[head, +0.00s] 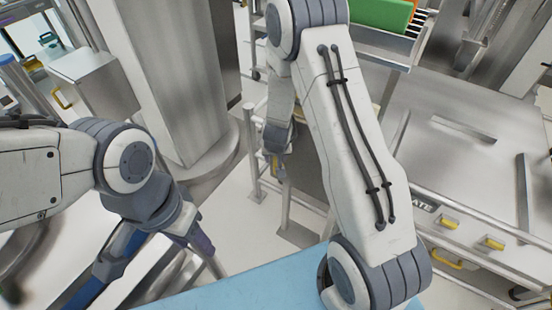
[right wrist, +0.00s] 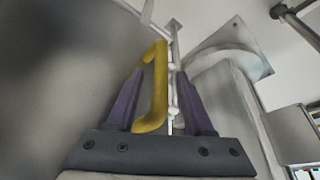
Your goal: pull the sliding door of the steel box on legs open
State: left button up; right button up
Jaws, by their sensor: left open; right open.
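The steel box on legs (head: 312,185) is partly hidden behind my right arm in the head view, with a leg and foot plate showing below it. Its yellow handle (right wrist: 155,85) stands between the two purple fingers of my right gripper (right wrist: 165,95) in the right wrist view. The fingers are open; I cannot tell whether either touches the handle. A steel wall fills the left of that view. In the head view my right gripper (head: 276,163) is small and partly hidden. My left gripper (head: 195,240) is open and empty at lower left, apart from the box.
A wide steel machine (head: 450,125) with yellow handles fills the right. A steel column (head: 185,85) stands behind. A steel cabinet (head: 95,85) with a yellow handle is at upper left. A green object (head: 382,14) sits at the top. A blue surface (head: 250,287) lies in front.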

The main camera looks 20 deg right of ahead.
grip_shut()
dwell(1.3)
